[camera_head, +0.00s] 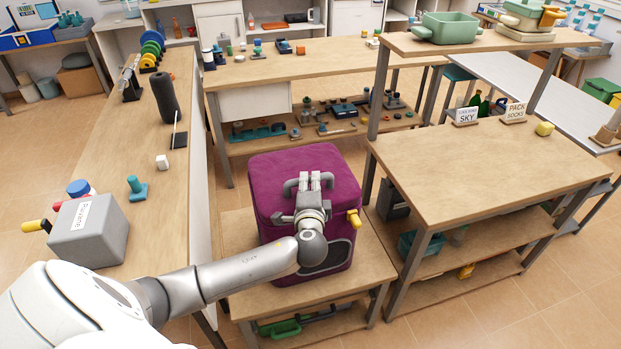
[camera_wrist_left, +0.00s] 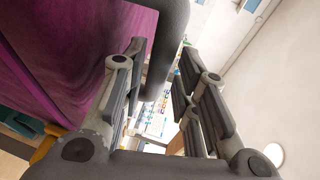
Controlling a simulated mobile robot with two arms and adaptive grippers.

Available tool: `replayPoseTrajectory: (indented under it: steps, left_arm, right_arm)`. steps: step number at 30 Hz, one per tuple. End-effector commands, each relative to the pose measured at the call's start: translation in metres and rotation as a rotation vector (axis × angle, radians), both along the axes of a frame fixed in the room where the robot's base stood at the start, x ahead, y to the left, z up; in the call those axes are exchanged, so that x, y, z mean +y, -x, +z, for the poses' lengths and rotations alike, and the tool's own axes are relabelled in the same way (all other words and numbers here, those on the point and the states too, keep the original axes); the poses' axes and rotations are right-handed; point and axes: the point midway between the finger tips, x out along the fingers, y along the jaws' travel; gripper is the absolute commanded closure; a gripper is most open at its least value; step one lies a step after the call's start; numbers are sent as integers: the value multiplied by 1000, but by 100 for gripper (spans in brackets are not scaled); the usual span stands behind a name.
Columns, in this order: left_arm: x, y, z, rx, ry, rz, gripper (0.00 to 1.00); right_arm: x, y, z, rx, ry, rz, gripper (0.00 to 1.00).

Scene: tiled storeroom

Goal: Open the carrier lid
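The carrier is a magenta box (camera_head: 268,172) with a dark lower front, standing on a low wooden table; its lid looks closed. A grey handle (camera_head: 291,184) arches over its top and shows as a thick dark bar in the left wrist view (camera_wrist_left: 168,45). A yellow latch (camera_head: 354,218) sits on its right side. My left gripper (camera_head: 315,178) is over the lid at the handle. In the left wrist view its fingers (camera_wrist_left: 162,85) are apart on either side of the handle; light gaps show between them, and contact is unclear. My right gripper is not in view.
The low table (camera_head: 365,262) has a bare margin around the carrier. A bench (camera_head: 490,165) with two signs stands close on the right. The left counter (camera_head: 145,190) holds a grey box (camera_head: 88,235), a teal piece (camera_head: 137,188) and a dark cylinder (camera_head: 165,97).

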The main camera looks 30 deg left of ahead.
Motion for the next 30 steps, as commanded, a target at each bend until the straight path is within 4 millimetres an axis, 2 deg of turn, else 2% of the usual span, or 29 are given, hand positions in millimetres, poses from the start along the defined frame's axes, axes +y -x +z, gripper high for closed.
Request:
replayPoseTrajectory:
  steps: [7,18,25,30]
  left_arm:
    - [13,-20,-4,0,0,1,72]
    - [15,-23,-6,0,1,0,72]
    - [15,-23,-6,0,1,0,100]
    - [15,-23,-6,0,1,0,100]
  right_arm:
    - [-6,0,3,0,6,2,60]
    - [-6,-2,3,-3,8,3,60]
    - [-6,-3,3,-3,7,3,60]
    - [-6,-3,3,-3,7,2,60]
